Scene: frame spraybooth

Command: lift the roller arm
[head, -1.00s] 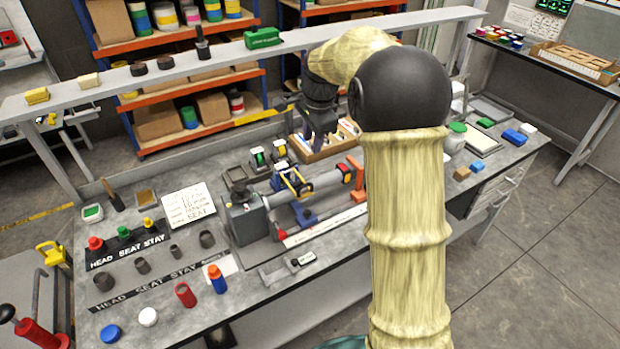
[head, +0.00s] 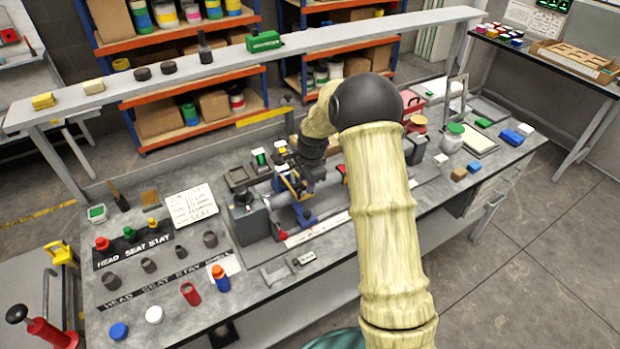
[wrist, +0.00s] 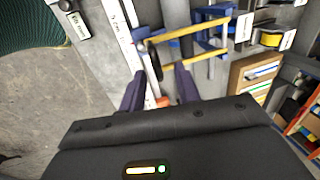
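The roller arm (head: 287,184), a blue frame with yellow bars, sits on the grey machine on the bench. In the wrist view the roller arm (wrist: 190,33) lies just beyond my fingertips, its two yellow bars running across the picture. My gripper (wrist: 160,78) has its two dark purple fingers apart, with nothing clearly held between them. In the head view my gripper (head: 308,172) is close to the roller arm's right side and partly hidden by my own arm. I cannot tell whether a finger touches the frame.
The machine's grey box (head: 248,222) stands left of the roller arm. A white scale strip (head: 322,228) runs along the front. Small cups, caps and a white card (head: 190,205) fill the bench's left side. A long raised shelf (head: 330,45) spans the back.

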